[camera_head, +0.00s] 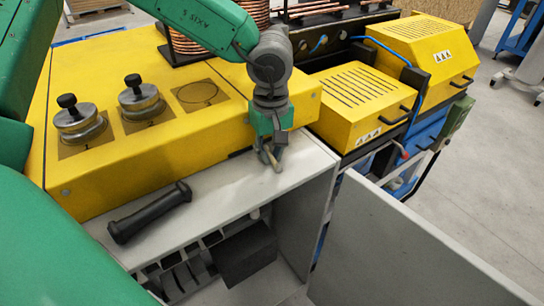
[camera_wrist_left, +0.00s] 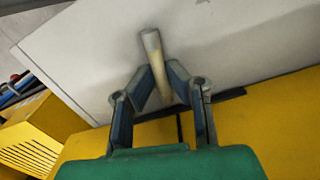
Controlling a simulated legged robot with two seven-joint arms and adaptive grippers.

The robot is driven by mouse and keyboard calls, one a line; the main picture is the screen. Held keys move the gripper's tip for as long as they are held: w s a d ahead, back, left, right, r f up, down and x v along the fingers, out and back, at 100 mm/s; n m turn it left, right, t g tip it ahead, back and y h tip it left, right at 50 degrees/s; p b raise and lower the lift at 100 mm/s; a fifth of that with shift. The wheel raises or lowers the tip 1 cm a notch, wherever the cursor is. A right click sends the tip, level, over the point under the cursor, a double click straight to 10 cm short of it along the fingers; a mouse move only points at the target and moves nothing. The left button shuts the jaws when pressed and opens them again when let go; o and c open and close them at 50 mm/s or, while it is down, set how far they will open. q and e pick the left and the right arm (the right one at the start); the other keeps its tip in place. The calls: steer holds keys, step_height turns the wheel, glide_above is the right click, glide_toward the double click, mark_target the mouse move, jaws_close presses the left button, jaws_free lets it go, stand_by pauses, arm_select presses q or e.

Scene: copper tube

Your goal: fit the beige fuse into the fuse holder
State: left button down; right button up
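The beige fuse (camera_wrist_left: 152,48) is a short, pale rod. In the left wrist view it lies between the two fingers of my left gripper (camera_wrist_left: 160,76), which close around it from both sides, and its far end sticks out past the fingertips. In the head view my left gripper (camera_head: 269,153) points down over the light grey ledge in front of the yellow box, with the fuse (camera_head: 274,162) at its tips. Whether the fuse touches the ledge is unclear. I cannot clearly identify the fuse holder. My right gripper is not in view.
A black handle-shaped object (camera_head: 149,212) lies on the grey ledge (camera_head: 225,195). The yellow box (camera_head: 120,180) carries two metal knobbed weights (camera_head: 140,98). Below the ledge is an open cabinet with dark parts (camera_head: 245,255) and a grey door (camera_head: 400,250). Yellow vented boxes (camera_head: 360,105) stand right.

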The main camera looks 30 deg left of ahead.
arm_select(q)
steer(key=shift+d, duration=0.25)
steer(key=shift+r, duration=0.15)
steer(key=shift+r, duration=0.2)
step_height(320, 180, up, 17)
steer(key=shift+r+p, duration=0.2)
steer(key=shift+p, duration=0.1)
